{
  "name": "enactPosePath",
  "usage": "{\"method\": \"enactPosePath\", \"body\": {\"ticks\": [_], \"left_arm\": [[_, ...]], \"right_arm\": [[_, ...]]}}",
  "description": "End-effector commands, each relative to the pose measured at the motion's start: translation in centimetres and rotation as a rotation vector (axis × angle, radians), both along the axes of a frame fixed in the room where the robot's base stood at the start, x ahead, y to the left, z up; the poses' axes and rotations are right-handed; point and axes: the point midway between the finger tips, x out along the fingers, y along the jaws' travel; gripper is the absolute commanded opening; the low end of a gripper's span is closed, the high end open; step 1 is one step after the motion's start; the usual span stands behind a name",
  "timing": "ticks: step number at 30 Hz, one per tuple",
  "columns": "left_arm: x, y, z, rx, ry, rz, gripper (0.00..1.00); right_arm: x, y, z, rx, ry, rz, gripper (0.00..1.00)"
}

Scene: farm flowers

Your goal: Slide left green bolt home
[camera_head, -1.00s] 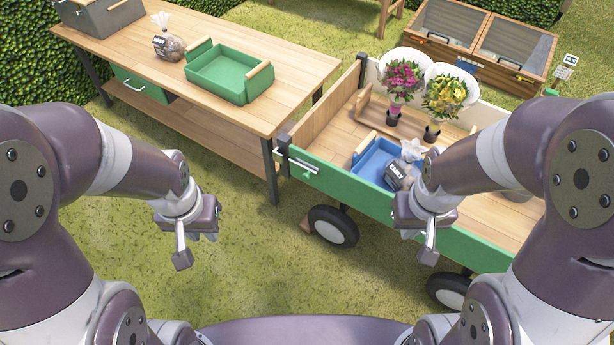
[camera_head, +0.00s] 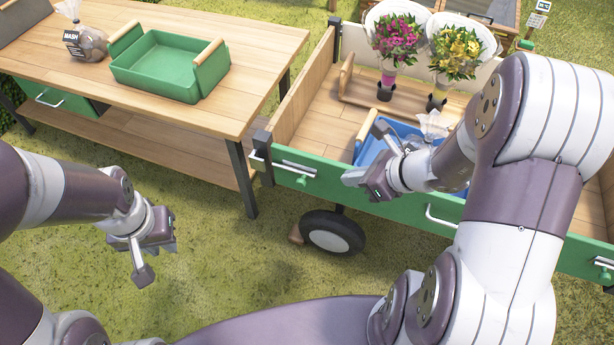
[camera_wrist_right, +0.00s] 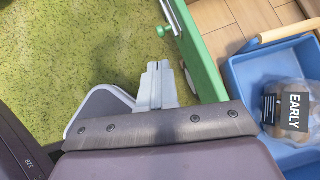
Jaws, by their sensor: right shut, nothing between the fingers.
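The left green bolt (camera_head: 303,183) is at the left end of the cart's green side panel (camera_head: 345,193). Its green knob hangs below a pale metal bar (camera_head: 299,166); how far the bar reaches into the corner post is too small to tell. My right gripper (camera_head: 351,177) is shut and empty, a short way right of the knob and in front of the panel. In the right wrist view its closed fingertips (camera_wrist_right: 158,70) point along the panel (camera_wrist_right: 199,55), apart from a small fitting on it. My left gripper (camera_head: 168,240) hangs over the grass; its jaws are unclear.
A white handle (camera_head: 440,217) juts from the panel. The table (camera_head: 262,70) with a green tray (camera_head: 165,85) stands left. Grass before the cart is clear.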

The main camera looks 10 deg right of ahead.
Motion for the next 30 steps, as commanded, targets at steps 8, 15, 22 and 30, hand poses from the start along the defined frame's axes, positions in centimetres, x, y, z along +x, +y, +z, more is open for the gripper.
{"method": "enactPosePath", "body": {"ticks": [8, 15, 22, 30], "left_arm": [[0.0, 0.0, -0.7, 0.0, 0.0, 0.0, 0.23], [0.0, 0.0, -3.0, 0.0, 0.0, 0.0, 0.23], [0.0, 0.0, -5.0, 0.0, 0.0, 0.0, 0.23], [0.0, 0.0, -6.0, 0.0, 0.0, 0.0, 0.23]], "right_arm": [[0.4, 0.5, -0.9, -0.003, 0.002, 0.008, 0.0], [2.8, 2.9, -4.5, -0.003, 0.002, 0.011, 0.0], [5.3, 5.3, -7.8, -0.004, 0.002, 0.01, 0.0], [7.1, 6.8, -9.7, -0.004, 0.0, 0.007, 0.0]]}}
